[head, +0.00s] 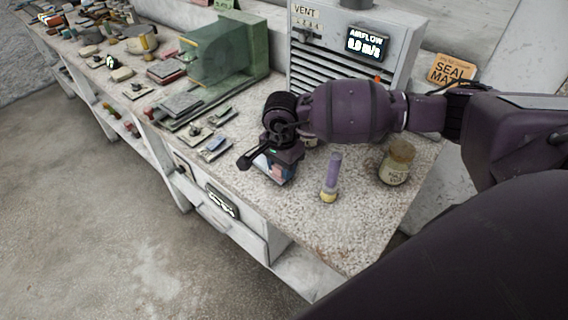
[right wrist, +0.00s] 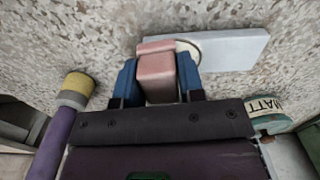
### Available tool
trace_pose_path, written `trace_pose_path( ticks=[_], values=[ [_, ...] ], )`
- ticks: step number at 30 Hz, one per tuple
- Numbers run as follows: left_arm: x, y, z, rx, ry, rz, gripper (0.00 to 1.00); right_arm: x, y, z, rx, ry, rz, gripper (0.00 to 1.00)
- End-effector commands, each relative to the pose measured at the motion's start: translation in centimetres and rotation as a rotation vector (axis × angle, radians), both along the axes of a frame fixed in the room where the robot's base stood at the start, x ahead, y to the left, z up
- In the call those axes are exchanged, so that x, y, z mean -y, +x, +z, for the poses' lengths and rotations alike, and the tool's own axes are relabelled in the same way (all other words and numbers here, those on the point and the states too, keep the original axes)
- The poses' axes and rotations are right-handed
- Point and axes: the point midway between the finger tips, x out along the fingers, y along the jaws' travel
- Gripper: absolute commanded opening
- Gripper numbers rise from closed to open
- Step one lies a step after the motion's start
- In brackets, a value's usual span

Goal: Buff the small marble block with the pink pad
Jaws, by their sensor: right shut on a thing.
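My right gripper (head: 274,173) is low over the near part of the speckled bench. In the right wrist view its blue fingers (right wrist: 157,82) are shut on the pink pad (right wrist: 155,66), one on each side. A pale blue-grey flat slab (right wrist: 236,49) lies on the bench just beyond the pad. A whitish rounded piece (right wrist: 188,46) shows at the slab's left end, partly hidden by the pad. I cannot tell which of these is the marble block, or whether the pad touches either. My left gripper is not in view.
A purple stick with a yellow end (head: 330,178) stands right of the gripper, and a lidded jar (head: 397,162) stands farther right. A green machine (head: 222,52) and a vent box (head: 350,50) are behind. Small flat pieces (head: 214,146) lie left. The bench's front right corner is clear.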

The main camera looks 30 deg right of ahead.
Motion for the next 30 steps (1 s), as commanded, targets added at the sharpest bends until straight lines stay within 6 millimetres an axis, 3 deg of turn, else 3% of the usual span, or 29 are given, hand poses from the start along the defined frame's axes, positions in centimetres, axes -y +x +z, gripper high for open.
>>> trace_pose_path(
  ticks=[16, 30],
  values=[
    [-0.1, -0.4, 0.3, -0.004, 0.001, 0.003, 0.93, 1.3, 0.4, 1.4, -0.001, -0.001, -0.001, 0.01],
    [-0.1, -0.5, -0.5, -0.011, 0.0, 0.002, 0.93, 1.1, 1.2, 1.1, -0.002, 0.0, 0.0, 0.01]
  ],
)
